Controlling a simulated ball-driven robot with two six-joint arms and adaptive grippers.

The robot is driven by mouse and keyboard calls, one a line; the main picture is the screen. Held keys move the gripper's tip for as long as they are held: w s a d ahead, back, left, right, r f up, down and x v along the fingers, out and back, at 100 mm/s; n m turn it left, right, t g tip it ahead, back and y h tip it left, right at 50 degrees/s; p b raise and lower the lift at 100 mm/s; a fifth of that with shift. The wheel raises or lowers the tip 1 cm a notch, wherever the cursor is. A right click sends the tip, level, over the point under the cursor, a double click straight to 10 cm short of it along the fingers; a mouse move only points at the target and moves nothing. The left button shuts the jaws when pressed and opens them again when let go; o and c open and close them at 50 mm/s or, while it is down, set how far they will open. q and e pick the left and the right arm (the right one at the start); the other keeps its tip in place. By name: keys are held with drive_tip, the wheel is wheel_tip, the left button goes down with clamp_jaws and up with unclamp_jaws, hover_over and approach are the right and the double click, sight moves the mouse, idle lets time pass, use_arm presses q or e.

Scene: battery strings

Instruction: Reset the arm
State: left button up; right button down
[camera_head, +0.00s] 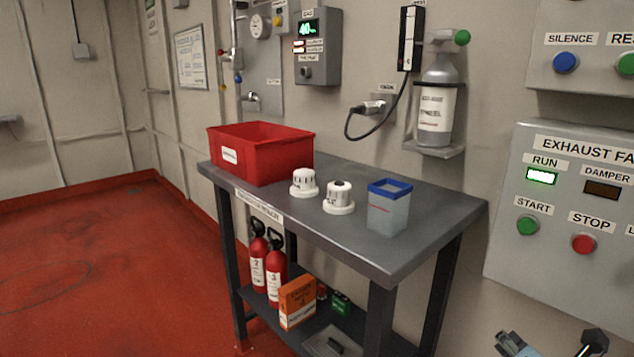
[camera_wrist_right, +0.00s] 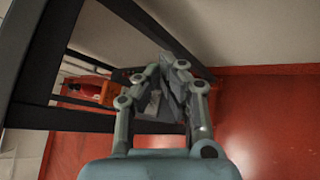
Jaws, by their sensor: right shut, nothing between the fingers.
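My right gripper (camera_wrist_right: 172,72) shows in the right wrist view with its jointed grey fingers brought together. Nothing is held between them. It is low, beside the dark legs and lower frame of the table (camera_head: 440,222), with the red floor and pale wall beyond. In the head view, only small blue-grey and black parts of my right arm or gripper show at the bottom right edge, in front of the wall panel. My left gripper is not in view.
On the table stand a red bin (camera_head: 285,158), two white round devices (camera_head: 303,186) (camera_head: 338,202) and a blue-rimmed clear container (camera_head: 386,215). Red extinguishers (camera_head: 275,275) and an orange box (camera_head: 297,303) sit on the lower shelf. An exhaust fan panel (camera_head: 560,240) is at right. Floor at left is clear.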

drive_tip(key=s+a+f+m+g+y, duration=0.1)
drive_tip(key=s+f+m+g, duration=0.8)
drive_tip(key=s+f, duration=1.65)
drive_tip(key=s+f+m+g, duration=0.1)
drive_tip(key=s+f+m, duration=0.2)
drive_tip(key=s+m, duration=0.2)
drive_tip(key=s+a+f+m+g+y, duration=0.1)
drive_tip(key=s+m, duration=0.4)
drive_tip(key=s, duration=0.5)
drive_tip(key=s+a+f+m+g, duration=0.1)
drive_tip(key=s+f+m, duration=0.3)
drive_tip(key=s, duration=0.4)
drive_tip(key=shift+a+f+m, duration=0.2)
drive_tip(key=shift+f+m, duration=0.15)
drive_tip(key=shift+m, duration=0.55)
